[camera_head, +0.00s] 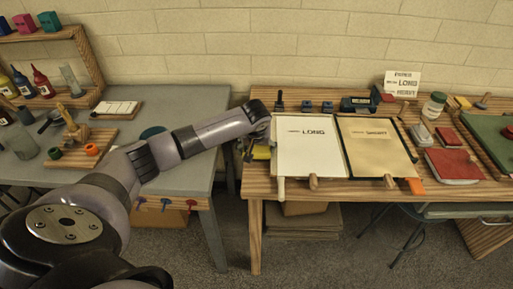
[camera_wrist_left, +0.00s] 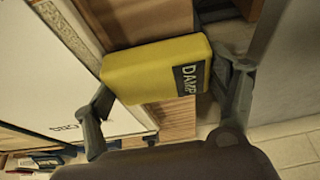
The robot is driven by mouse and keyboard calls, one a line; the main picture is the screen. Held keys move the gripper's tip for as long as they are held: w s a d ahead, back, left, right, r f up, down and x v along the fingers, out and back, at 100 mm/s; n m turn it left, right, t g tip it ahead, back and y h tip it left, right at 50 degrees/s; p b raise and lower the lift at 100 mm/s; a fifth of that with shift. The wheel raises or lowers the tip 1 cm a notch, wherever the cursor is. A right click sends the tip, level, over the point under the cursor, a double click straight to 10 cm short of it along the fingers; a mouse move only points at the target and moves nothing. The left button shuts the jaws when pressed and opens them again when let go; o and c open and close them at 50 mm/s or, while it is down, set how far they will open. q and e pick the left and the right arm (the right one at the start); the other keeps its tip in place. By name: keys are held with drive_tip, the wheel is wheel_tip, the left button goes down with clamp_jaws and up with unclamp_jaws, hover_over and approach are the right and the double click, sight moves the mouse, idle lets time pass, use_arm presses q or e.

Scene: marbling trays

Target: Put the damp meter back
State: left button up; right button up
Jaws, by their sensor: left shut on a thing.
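The damp meter (camera_wrist_left: 140,72) is a yellow block with a dark label reading "DAMP". My left gripper (camera_wrist_left: 165,85) is shut on it, with a finger at each end. In the head view the damp meter (camera_head: 261,153) shows as a small yellow patch under my left wrist, at the left end of the wooden table, just left of the white "LONG" board. My left arm hides much of that spot, and I cannot tell whether the meter touches the table. My right gripper is not in view.
The wooden table (camera_head: 340,190) carries the LONG board (camera_head: 309,155), the SHORT board (camera_head: 372,150), a red book (camera_head: 453,167) and a jar (camera_head: 434,105). A gap separates it from the grey table (camera_head: 190,103) on the left, which holds bottles and a wooden rack.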

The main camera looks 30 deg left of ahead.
use_arm(q)
drive_tip(key=shift+s+f, duration=0.1)
drive_tip(key=shift+f, duration=0.4)
drive_tip(key=o, duration=0.7)
drive_tip(key=shift+c, duration=0.2)
drive_tip(key=o, duration=0.4)
drive_tip(key=shift+d+f, duration=0.1)
drive_tip(key=shift+f, duration=0.05)
drive_tip(key=shift+r, duration=0.3)
drive_tip(key=v, duration=0.8)
drive_tip(key=b+v, duration=0.1)
drive_tip(key=v, duration=0.3)
drive_tip(key=shift+r, duration=0.45)
